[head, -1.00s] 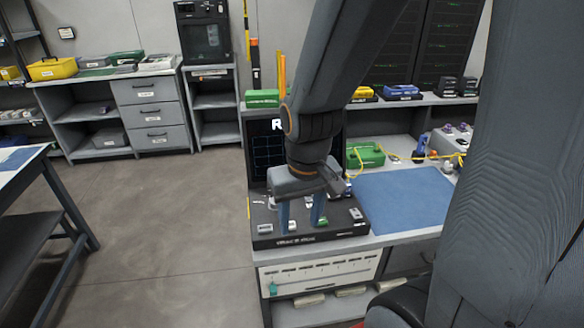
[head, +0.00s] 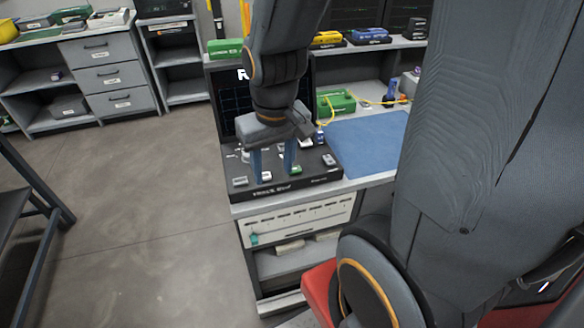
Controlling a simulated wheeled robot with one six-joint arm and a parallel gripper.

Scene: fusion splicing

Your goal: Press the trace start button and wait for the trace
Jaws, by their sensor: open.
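The trace unit (head: 235,191) is a dark box with a sloped panel at the left end of the bench. Its dark screen (head: 230,112) stands behind the panel, partly hidden by my arm. Several small buttons sit on the panel, among them a green one (head: 296,170) and pale ones such as the one at the left front (head: 240,181). My gripper (head: 273,176) points down over the panel with its two blue-grey fingers apart and nothing seen between them. The right fingertip is at or just above the green button; I cannot tell whether it touches.
A blue mat (head: 368,142) lies on the bench right of the unit. A green box (head: 336,102) with a yellow cable stands behind it. A drawer unit (head: 110,75) is at the back left.

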